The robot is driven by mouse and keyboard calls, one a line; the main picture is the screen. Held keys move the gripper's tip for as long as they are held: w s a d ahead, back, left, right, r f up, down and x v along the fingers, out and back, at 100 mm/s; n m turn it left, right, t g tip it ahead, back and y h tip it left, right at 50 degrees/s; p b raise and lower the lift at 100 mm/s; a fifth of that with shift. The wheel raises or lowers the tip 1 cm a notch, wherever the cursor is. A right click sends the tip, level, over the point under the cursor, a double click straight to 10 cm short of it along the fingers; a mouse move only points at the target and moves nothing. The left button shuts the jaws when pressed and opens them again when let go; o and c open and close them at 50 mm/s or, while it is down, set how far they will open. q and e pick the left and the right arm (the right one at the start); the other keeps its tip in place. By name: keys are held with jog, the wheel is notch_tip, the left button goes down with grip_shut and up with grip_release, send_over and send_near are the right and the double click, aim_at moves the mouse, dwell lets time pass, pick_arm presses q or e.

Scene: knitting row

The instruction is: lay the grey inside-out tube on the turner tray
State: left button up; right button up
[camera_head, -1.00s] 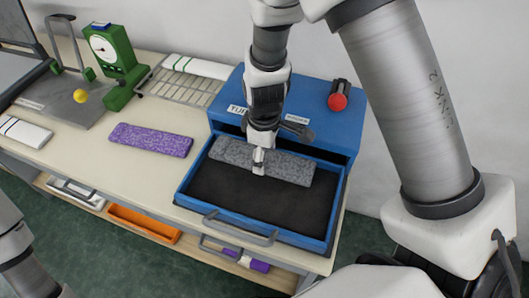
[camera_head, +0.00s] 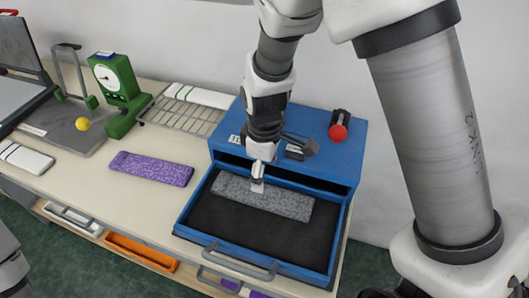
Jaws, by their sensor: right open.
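The grey speckled tube (camera_head: 288,204) lies flat in the open blue tray (camera_head: 250,256), on its dark lining toward the back. The tray sticks out from the front of a blue box (camera_head: 350,160) with a red knob (camera_head: 338,132) on top. My right gripper (camera_head: 257,186) is open and points down, just above or at the tube's left-middle part; I cannot tell whether it touches. My left gripper is out of the picture; only a bit of that arm shows at the lower left edge.
A purple tube (camera_head: 151,168) lies on the table left of the tray. A wire rack (camera_head: 182,115), a green dial gauge (camera_head: 118,90), a grey plate with a yellow ball (camera_head: 82,124) and a white striped tube (camera_head: 25,157) stand farther left. An orange bin (camera_head: 142,250) sits below.

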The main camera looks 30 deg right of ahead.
notch_tip(320, 180, up, 7)
dwell(0.5)
